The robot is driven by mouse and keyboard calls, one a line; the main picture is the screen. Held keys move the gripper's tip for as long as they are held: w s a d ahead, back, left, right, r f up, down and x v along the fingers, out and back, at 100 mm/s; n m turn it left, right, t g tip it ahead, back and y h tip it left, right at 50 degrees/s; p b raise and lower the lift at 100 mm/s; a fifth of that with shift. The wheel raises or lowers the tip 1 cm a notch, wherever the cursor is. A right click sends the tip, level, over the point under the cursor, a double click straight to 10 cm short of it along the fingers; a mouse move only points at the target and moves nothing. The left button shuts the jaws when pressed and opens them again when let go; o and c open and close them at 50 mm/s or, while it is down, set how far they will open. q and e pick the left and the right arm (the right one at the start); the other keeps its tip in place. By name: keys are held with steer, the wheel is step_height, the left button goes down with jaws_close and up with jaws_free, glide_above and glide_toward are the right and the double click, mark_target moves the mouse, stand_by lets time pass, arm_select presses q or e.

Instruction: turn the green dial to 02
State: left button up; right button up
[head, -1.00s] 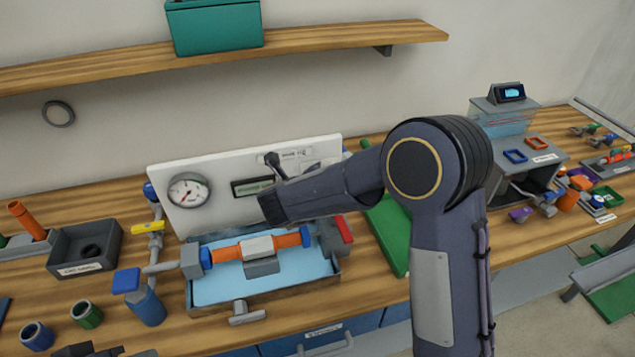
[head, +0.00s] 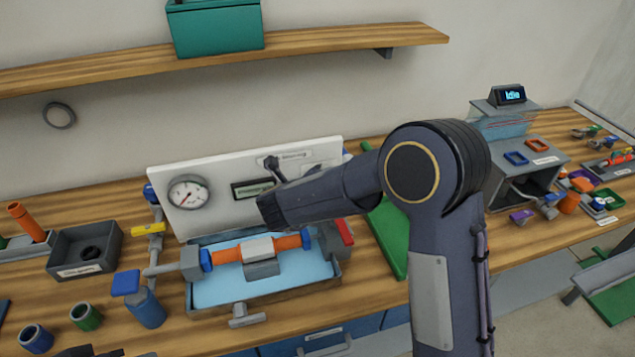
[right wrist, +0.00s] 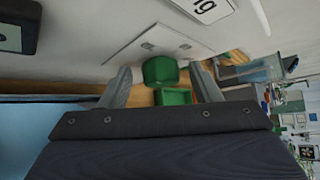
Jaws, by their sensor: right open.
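The green dial (right wrist: 160,71) shows in the right wrist view, in front of a pale plate with two small grey marks. My right gripper (right wrist: 163,84) is open, with one grey finger on each side of the dial in that picture. I cannot tell whether the fingers touch it. In the head view the dial and most of this gripper are hidden behind my right arm, which reaches across the white panel (head: 220,215). No dial reading is legible. A dark part at the bottom left edge of the head view may be my left gripper (head: 88,351); its jaws cannot be made out.
The panel carries a round gauge (head: 188,194) and a small display (head: 250,189). Below it is a blue-lined tray (head: 240,319) with orange piping (head: 227,255). A green board (head: 392,243) lies right of the tray. A grey bin (head: 60,262) stands left.

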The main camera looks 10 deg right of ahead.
steer(key=b+v, duration=0.1)
steer(key=v, duration=0.6)
steer(key=shift+s+a+r, duration=0.15)
steer(key=shift+s+a, duration=0.05)
steer(key=shift+s, duration=0.15)
step_height(320, 180, up, 8)
steer(key=w+d+n+t+y, duration=0.1)
steer(key=d+n+t+y, duration=0.25)
steer(key=n+y, duration=0.3)
steer(key=s+r+n+y, duration=0.35)
steer(key=s+n, duration=0.25)
steer(key=n, duration=0.3)
steer(key=s+d+f+n+g, duration=0.2)
steer(key=s+f+n, duration=0.2)
steer(key=s, duration=0.4)
steer(key=s+d+f+n+g, duration=0.1)
steer(key=s+f+n+g, duration=0.2)
steer(key=s+n, duration=0.3)
steer(key=s+d+f+n+g+y, duration=0.1)
steer(key=s+f+n, duration=0.4)
steer(key=s, duration=0.6)
steer(key=shift+d+f+g, duration=0.2)
steer(key=shift+d+g, duration=0.65)
steer(key=shift+g, duration=0.2)
